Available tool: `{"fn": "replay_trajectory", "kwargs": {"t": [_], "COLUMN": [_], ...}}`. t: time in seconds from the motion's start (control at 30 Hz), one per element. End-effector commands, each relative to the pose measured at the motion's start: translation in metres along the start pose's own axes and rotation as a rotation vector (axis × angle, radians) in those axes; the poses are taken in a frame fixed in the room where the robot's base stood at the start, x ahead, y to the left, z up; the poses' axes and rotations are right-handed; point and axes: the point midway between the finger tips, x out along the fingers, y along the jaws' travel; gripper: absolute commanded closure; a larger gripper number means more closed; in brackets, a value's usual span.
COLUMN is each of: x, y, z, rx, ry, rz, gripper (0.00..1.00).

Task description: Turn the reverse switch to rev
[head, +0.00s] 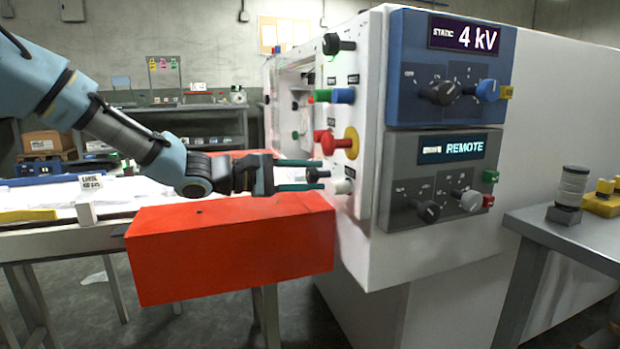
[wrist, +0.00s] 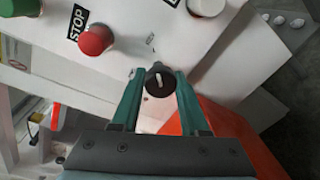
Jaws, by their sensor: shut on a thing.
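A black rotary knob (wrist: 158,81) with a white pointer line is on the white machine panel (head: 369,110). In the head view my gripper (head: 319,175) reaches the panel from the left, and the knob is partly hidden by the fingers.
Just above is a red button (head: 330,144), labelled STOP in the wrist view (wrist: 95,40). A white button (head: 343,187) sits close beside the knob. A red-orange box (head: 230,245) lies below my gripper.

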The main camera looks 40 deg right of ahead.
Motion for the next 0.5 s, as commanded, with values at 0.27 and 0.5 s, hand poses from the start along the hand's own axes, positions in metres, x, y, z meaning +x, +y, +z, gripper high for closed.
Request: {"fn": "replay_trajectory", "kwargs": {"t": [0.27,0.5], "x": [0.0001,0.0001], "y": [-0.003,-0.0016], "z": [0.0006,0.0003], "rx": [-0.001,-0.001], "ry": [-0.002,-0.001], "rz": [-0.005,-0.002], "gripper": [0.4,0.27]}}
